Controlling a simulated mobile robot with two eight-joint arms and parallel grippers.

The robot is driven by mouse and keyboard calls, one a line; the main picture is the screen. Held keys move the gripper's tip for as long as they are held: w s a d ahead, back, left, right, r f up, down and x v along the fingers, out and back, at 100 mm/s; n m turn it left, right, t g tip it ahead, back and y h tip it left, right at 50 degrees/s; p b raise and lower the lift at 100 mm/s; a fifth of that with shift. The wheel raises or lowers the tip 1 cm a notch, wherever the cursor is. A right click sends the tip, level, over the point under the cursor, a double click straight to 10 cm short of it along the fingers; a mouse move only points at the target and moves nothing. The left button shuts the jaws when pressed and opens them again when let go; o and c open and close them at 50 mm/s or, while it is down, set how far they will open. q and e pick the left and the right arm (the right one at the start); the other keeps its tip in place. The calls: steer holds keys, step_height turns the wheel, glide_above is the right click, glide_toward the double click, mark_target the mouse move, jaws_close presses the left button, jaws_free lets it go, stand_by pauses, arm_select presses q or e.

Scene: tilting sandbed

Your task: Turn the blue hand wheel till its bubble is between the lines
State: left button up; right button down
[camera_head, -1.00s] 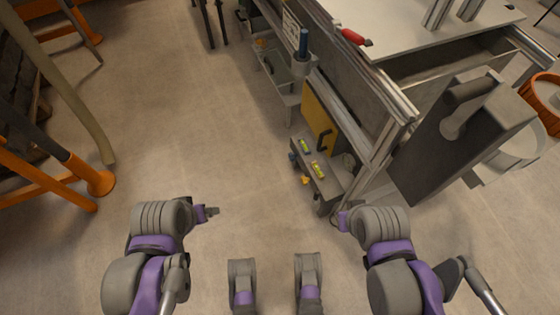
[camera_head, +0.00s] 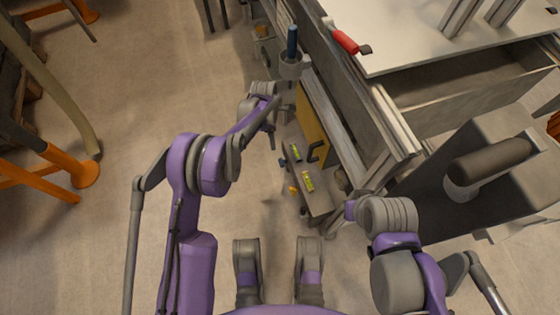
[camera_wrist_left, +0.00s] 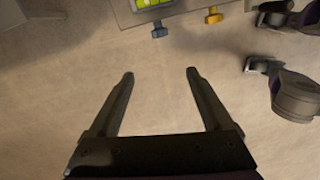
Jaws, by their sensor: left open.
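The blue hand wheel (camera_head: 283,161) is on the side of a low grey box (camera_head: 318,200). It also shows in the left wrist view (camera_wrist_left: 159,30), beyond my fingertips. A yellow hand wheel (camera_head: 293,189) sits beside it, nearer my base. A green vial (camera_head: 295,152) lies on top near the blue wheel, and another vial (camera_head: 308,182) near the yellow one. The bubbles are too small or cut off to read. My left gripper (camera_wrist_left: 160,72) is open and empty, apart from the blue wheel. My right gripper is mostly hidden behind its wrist.
A yellow panel (camera_head: 311,122) stands behind the box, against the metal frame. A blue-handled post (camera_head: 292,45) stands farther back. A red-handled tool (camera_head: 345,40) lies on the bench. Orange legs (camera_head: 75,170) stand at left. Floor left of the box is open.

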mark_target(280, 161)
arm_select(q)
steer(key=d+f+n+b, duration=0.1)
steer(key=f, duration=0.5)
steer(key=s+d+f+n+b, duration=0.1)
steer(key=f, duration=0.5)
steer(key=d+f+b, duration=0.1)
steer(key=f, duration=0.5)
steer(key=shift+s+d+f+n+g, duration=0.2)
steer(key=shift+f+n+g, duration=0.1)
steer(key=shift+n, duration=0.1)
jaws_close()
